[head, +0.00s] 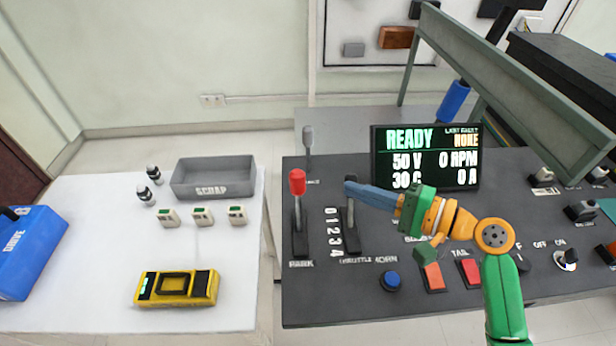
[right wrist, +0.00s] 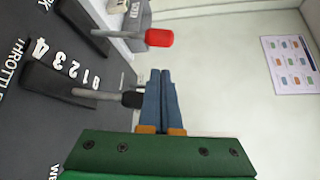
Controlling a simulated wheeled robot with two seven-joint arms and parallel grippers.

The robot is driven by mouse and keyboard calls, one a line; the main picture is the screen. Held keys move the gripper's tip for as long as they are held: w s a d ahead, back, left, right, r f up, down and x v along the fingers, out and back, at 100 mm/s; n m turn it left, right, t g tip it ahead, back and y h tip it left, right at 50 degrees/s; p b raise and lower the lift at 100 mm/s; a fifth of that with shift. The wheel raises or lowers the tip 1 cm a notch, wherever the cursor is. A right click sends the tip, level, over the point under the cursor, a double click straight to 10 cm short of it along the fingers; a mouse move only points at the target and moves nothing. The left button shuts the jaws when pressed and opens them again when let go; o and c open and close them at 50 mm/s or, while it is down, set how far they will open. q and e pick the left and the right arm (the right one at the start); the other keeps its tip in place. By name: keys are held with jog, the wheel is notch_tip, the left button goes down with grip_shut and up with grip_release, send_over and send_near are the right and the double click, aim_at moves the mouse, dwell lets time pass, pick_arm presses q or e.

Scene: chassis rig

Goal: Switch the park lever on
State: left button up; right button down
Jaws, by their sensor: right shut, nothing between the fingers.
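The park lever (head: 297,182) has a red knob and stands roughly upright above the PARK label at the console's left edge. My left gripper is not in view.
A grey lever (head: 308,140) stands behind the park lever. The display (head: 426,158) reads READY. A blue button (head: 391,281) and red switches sit in front. A white table (head: 100,235) left of the console holds a grey scrap bin (head: 213,190) and a yellow device (head: 200,288).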

aim_at(298, 202)
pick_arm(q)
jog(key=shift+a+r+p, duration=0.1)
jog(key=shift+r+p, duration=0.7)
pick_arm(e)
jog(key=x, duration=1)
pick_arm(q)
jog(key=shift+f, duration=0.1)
pick_arm(e)
jog(key=shift+f, duration=0.15)
